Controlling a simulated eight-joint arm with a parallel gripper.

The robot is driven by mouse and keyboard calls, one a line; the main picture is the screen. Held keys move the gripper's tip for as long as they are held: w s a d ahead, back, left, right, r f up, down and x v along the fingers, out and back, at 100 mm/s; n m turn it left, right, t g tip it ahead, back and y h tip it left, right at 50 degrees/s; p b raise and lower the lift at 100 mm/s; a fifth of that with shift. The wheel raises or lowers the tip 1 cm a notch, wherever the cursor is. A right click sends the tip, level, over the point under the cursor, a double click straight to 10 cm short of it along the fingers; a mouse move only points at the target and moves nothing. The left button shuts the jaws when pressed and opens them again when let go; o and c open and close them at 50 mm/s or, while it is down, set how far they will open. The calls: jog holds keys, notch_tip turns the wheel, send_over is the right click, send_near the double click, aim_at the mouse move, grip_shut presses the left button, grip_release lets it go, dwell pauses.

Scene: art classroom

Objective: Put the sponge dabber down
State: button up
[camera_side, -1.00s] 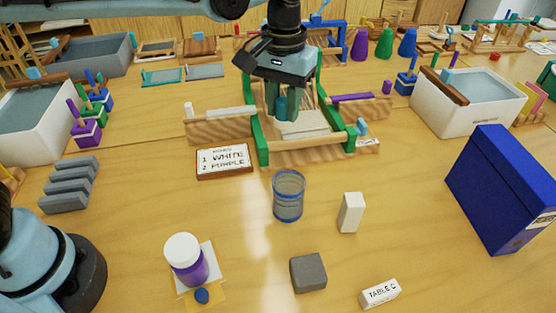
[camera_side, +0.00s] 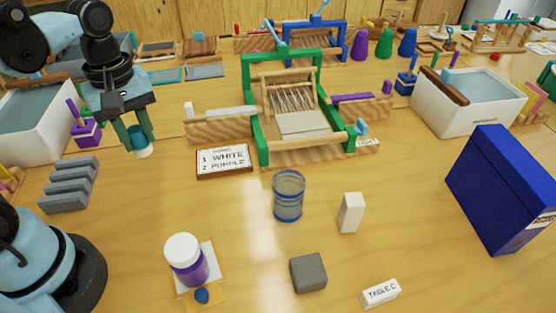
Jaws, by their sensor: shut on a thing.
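My gripper (camera_side: 136,138) is at the left of the table, pointing down, between the left white tub and the green loom. It is shut on the sponge dabber (camera_side: 139,143), which shows a teal body and a pale lower end between the fingers. The dabber is roughly upright. Its pale end is at or just above the table; I cannot tell whether it touches. The fingers hide part of it.
A green-framed loom (camera_side: 263,115) stands to the right, with a sign card (camera_side: 224,160) in front. Grey blocks (camera_side: 70,184) lie front left of the gripper. A purple holder (camera_side: 85,132) stands close to its left. A glass jar (camera_side: 289,196) stands mid-table.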

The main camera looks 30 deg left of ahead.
jog(key=shift+s+a+f, duration=0.15)
jog(key=shift+s+f, duration=0.05)
jog(key=shift+s, duration=0.15)
jog(key=shift+s+a+f+n, duration=0.1)
jog(key=shift+a+f+n, duration=0.05)
jog(key=shift+a+n, duration=0.15)
jog(key=a+f, duration=0.2)
jog(key=a, duration=0.1)
jog(key=a+f, duration=0.2)
jog(key=a, duration=0.2)
jog(key=a+f, duration=0.2)
jog(key=a, duration=0.2)
jog(key=shift+w+f, duration=0.2)
jog(key=shift+f, duration=2.2)
jog(key=shift+f, duration=0.15)
jog(key=o, duration=1)
